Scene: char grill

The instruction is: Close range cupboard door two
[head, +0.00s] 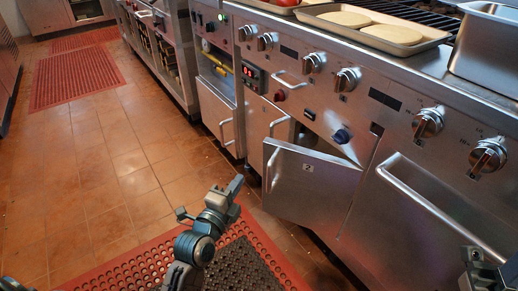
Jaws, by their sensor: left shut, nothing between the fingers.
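Range cupboard door two (309,189), a steel panel with a "2" label, stands ajar on the front of the range (330,110). A dark gap shows above and behind its top edge. Its bar handle (270,168) is at the panel's left edge. My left gripper (236,184) is shut and empty, in front and to the left of the door, apart from it in the picture. My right gripper (472,256) shows only in part at the lower right corner, near the neighbouring door; its fingers are not clear.
The closed door to the right has a long bar handle (438,211). Knobs line the panel above. A tray (372,30) with flat rounds and a steel pan (487,48) stand on top. Red mats (128,270) lie on the tiled floor, which is clear at left.

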